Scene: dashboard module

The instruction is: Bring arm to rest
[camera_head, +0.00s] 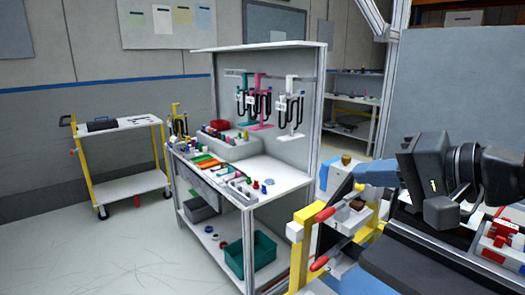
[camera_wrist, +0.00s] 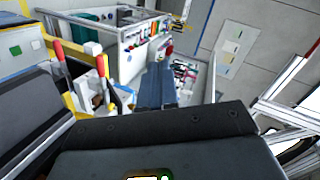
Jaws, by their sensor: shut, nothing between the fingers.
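My gripper (camera_head: 366,172) is on the right of the head view, at the end of my dark arm. Its blue-grey fingers point left and are shut, with nothing seen between them. It also shows in the wrist view (camera_wrist: 157,72), beyond a broad dark body. My gripper appears above the yellow fixture (camera_head: 299,252) and does not visibly hold any part of it. The exact gap below is hard to tell.
Red-handled clamps (camera_head: 325,214) stand on the fixture near my arm. A dark panel (camera_head: 425,268) lies below my arm. A workbench (camera_head: 285,178) with small parts and hanging tools stands in the middle. A yellow trolley (camera_head: 121,124) is at left, with open floor before it.

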